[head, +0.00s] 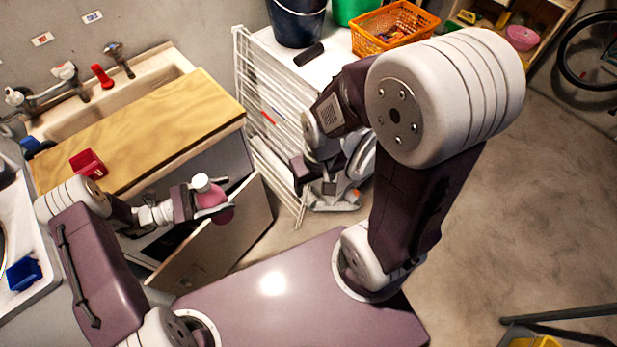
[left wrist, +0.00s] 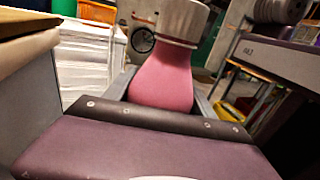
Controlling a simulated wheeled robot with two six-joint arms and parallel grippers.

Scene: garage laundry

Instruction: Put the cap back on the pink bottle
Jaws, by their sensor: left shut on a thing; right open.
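The pink bottle (head: 211,197) is held by my left gripper (head: 200,203), in front of the sink cabinet. It looks roughly upright, and its lower part is partly hidden by the jaws. In the left wrist view the pink bottle (left wrist: 165,80) stands beyond the gripper's dark body. A white cap (head: 201,182) sits on top of the bottle.
A wooden board (head: 150,130) covers part of the sink, with a red item (head: 87,162) on it. The cabinet door (head: 215,245) hangs open below the bottle. A white drying rack (head: 268,120) stands behind my right gripper. Floor at right is largely clear.

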